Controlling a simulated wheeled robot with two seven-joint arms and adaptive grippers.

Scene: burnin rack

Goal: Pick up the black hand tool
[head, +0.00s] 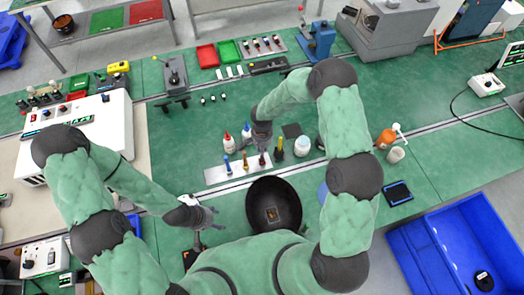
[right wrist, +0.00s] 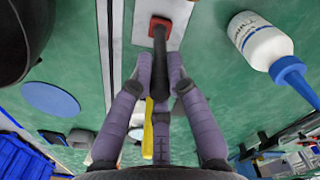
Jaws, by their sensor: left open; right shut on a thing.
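The black hand tool (right wrist: 158,65) stands in a red holder (right wrist: 160,25) on a pale metal strip. It shows in the right wrist view between the fingers of my right gripper (right wrist: 158,85), which is shut on it. In the head view my right gripper (head: 262,145) is over the right part of the strip (head: 214,175), and the tool (head: 262,160) shows just below its fingers. Blue and yellow-orange tools (head: 228,165) stand to its left. Whether the tool is clear of its holder, I cannot tell. My left gripper (head: 208,214) is open and empty, left of the black bowl.
A large black bowl (head: 283,190) is close in front of the strip. A white bottle (head: 302,147) and a yellow-topped item (head: 279,149) stand right of the tool.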

